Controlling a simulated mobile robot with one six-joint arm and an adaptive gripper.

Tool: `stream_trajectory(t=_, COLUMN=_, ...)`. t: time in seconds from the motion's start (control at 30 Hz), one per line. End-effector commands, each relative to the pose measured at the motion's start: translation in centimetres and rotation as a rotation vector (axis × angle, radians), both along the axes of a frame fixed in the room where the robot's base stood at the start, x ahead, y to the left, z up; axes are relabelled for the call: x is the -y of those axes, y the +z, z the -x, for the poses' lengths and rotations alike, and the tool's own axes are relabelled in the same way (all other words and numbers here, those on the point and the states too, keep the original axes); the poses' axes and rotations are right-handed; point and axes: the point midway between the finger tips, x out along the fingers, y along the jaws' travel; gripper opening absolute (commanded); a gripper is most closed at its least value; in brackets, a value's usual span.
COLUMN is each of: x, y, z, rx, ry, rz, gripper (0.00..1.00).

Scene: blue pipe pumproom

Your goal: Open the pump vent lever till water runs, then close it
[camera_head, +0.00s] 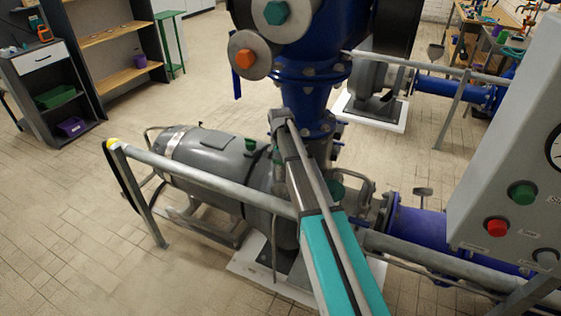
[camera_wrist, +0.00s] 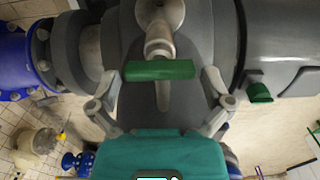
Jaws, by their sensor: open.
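The vent lever shows in the wrist view as a green bar-shaped handle (camera_wrist: 160,70) on a metal stem, in front of the grey pump body (camera_wrist: 190,50). It lies crosswise in the picture. My gripper (camera_wrist: 162,84) is open, with one finger to the left of the handle and one to the right. Gaps show at both ends of the handle, and neither finger is clearly touching it. No running water shows. In the head view, my arm crosses in front of the pump; my gripper and the lever cannot be made out there.
A metal rail (camera_head: 200,177) runs in front of the grey motor (camera_head: 215,155). Blue pipework (camera_head: 300,90) rises behind. A grey control box (camera_head: 515,170) with red and green buttons stands at right. Shelves (camera_head: 100,40) stand at back left; tiled floor (camera_head: 60,230) is free at left.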

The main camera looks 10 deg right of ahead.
Motion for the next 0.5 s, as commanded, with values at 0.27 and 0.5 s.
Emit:
stream_trajectory(t=0.27, x=0.05, y=0.0, z=0.0, rx=0.0, ry=-0.001, rz=0.0, gripper=0.59)
stream_trajectory(t=0.5, x=0.06, y=0.0, z=0.0, rx=0.0, ry=0.004, rz=0.0, gripper=0.44)
